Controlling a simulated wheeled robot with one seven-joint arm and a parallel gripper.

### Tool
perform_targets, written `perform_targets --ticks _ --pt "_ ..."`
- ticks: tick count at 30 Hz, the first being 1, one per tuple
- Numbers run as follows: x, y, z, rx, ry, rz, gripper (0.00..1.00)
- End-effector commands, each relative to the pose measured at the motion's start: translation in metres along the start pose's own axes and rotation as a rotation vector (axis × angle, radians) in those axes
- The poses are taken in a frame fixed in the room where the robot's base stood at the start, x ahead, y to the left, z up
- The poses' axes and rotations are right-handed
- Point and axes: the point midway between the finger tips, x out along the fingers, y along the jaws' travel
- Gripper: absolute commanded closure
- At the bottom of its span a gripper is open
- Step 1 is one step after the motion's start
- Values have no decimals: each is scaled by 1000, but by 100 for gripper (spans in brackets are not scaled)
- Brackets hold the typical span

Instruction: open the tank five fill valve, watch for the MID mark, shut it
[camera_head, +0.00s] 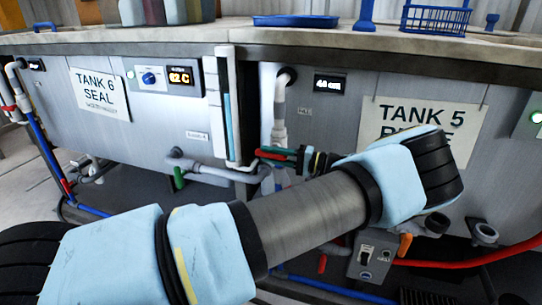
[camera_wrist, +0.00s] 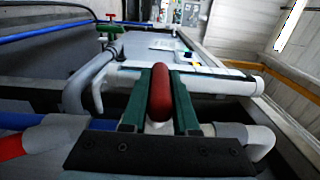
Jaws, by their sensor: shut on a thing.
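The red valve handle (camera_wrist: 160,92) stands between the two green fingers of my gripper (camera_wrist: 160,78) in the wrist view, and the jaws are shut on it. In the head view my gripper (camera_head: 272,156) reaches left to the pipes between the two tanks. The TANK 5 sign (camera_head: 428,115) is on the right panel, its second line partly hidden by my arm. A small display (camera_head: 330,85) beside it seems to read 44 cm. A narrow upright gauge (camera_head: 228,120) shows blue in its lower part; a MID mark is not readable.
The TANK 6 SEAL panel (camera_head: 100,93) is at left, with a 62 C display (camera_head: 181,78). A blue basket (camera_head: 435,18) and blue tray (camera_head: 295,21) are on the worktop. A red hose (camera_head: 480,258) and a grey switch box (camera_head: 372,256) are low at right.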

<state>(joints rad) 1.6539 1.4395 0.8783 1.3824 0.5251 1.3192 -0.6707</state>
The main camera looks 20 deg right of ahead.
Motion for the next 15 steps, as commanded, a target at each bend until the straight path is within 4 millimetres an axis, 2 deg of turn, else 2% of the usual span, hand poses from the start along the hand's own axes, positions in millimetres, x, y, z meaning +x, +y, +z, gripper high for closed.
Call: perform_targets --ticks 2,3,10,15 --pt "1 0 0 2 -1 -3 100" --pt "1 0 0 2 -1 -3 69" --pt "0 0 0 2 -1 -2 43" --pt "0 0 0 2 -1 -1 43"
